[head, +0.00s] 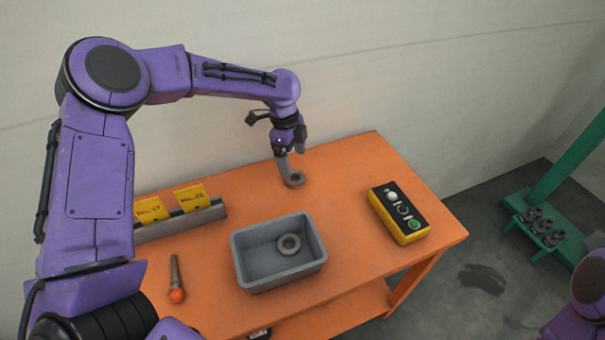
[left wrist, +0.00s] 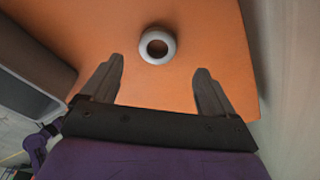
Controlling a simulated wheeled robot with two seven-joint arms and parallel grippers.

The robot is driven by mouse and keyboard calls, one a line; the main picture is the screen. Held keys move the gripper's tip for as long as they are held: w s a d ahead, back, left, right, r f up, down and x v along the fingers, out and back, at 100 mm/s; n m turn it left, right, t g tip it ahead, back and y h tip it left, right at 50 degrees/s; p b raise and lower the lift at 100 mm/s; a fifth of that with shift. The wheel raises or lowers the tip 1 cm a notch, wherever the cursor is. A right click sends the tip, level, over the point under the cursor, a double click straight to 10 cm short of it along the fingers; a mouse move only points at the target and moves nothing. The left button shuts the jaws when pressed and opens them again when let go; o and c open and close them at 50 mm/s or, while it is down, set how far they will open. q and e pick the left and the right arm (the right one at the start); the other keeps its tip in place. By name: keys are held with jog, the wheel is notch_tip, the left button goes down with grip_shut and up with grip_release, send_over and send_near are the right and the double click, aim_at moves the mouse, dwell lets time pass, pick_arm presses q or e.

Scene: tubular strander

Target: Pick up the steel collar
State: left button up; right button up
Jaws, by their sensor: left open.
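A grey steel collar (head: 298,184), a short ring, lies flat on the orange table near its back edge. It also shows in the left wrist view (left wrist: 157,33), hole facing up, beyond the fingertips and between their lines. My left gripper (head: 291,162) points down at this collar, its fingers close to it in the head view. In the left wrist view its fingers (left wrist: 160,66) are apart with nothing between them. A second grey ring (head: 289,252) lies inside the grey bin (head: 242,268). My right gripper is out of view.
A yellow-and-black button box (head: 386,221) stands to the right on the table (head: 350,160). A rack with yellow number tags (head: 190,218) and an orange-knobbed tool (head: 176,294) lie left. A wall (head: 400,80) stands behind. Green machinery (head: 570,165) is far right.

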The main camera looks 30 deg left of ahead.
aim_at(296, 180)
pick_arm(q)
jog(key=shift+s+f, duration=0.2)
jog(key=shift+s, duration=0.4)
jog(key=shift+s+f, duration=0.2)
jog(key=shift+s, duration=0.35)
jog(key=shift+f+p, duration=0.55)
jog(key=shift+f, duration=0.2)
jog(key=f, duration=0.1)
jog(key=w+f, duration=0.2)
jog(key=f, duration=0.1)
jog(key=shift+w+d+f, duration=0.1)
jog(key=shift+w+d, duration=0.05)
jog(key=shift+w, duration=0.1)
jog(key=shift+s+r, duration=0.3)
jog(key=shift+s, duration=0.15)
jog(key=shift+c, duration=0.4)
jog(key=c, duration=0.5)
jog(key=shift+w, duration=0.1)
jog(key=c, duration=0.7)
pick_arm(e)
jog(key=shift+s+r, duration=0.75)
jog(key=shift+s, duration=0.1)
